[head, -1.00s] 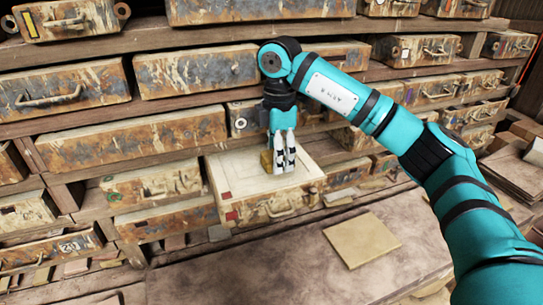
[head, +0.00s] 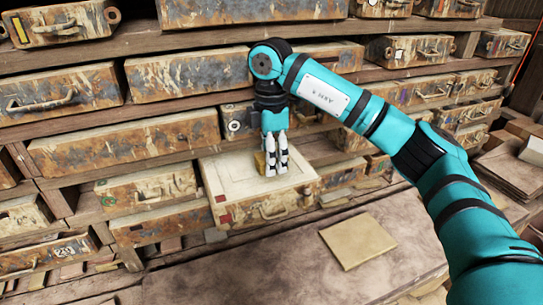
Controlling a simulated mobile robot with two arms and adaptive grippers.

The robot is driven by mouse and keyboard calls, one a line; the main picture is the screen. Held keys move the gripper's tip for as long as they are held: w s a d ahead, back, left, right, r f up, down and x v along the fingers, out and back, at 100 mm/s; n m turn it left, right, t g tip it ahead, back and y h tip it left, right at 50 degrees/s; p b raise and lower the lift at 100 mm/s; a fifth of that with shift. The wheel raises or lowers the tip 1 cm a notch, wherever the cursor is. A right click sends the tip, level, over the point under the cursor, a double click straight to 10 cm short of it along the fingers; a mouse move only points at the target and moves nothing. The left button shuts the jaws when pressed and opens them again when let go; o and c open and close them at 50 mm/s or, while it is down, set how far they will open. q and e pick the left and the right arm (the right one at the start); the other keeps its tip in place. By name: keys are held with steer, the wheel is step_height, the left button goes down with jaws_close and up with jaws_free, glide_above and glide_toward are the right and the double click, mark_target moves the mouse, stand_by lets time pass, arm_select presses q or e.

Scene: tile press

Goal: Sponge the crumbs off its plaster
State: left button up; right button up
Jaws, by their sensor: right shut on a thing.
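A plaster-topped mould case (head: 228,183) sticks out from the shelf rack in the middle of the head view, its pale flat top showing. It has a metal handle on its front and red marks at its left side. My right gripper (head: 276,170) points down over the plaster, right of its middle. It is shut on a small tan sponge (head: 260,163), which shows only partly beside the fingers. The sponge looks to be at or just above the plaster; I cannot tell if it touches. Crumbs are too small to make out. My left gripper is not in view.
Rusty mould cases (head: 130,142) fill the shelves behind and on both sides. A wooden bench (head: 250,270) lies in front, mostly bare, with a flat tan tile (head: 357,241) on it. Stacked boards (head: 490,165) stand at the right. My right arm spans the right side.

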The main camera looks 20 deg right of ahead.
mark_target(232, 178)
steer(key=shift+w+a+r, duration=0.15)
steer(key=shift+a+r, duration=0.2)
steer(key=shift+r, duration=0.05)
steer(key=shift+w+a+f, duration=0.1)
steer(key=shift+a+f, duration=0.05)
steer(key=shift+a, duration=0.55)
steer(key=shift+a+f, duration=0.1)
steer(key=shift+a, duration=0.7)
steer(key=shift+a+f, duration=0.15)
steer(key=shift+a, duration=1.25)
steer(key=shift+a+f, duration=0.15)
steer(key=shift+a, duration=1.2)
steer(key=shift+r+p, duration=1.65)
steer(key=shift+r, duration=1.35)
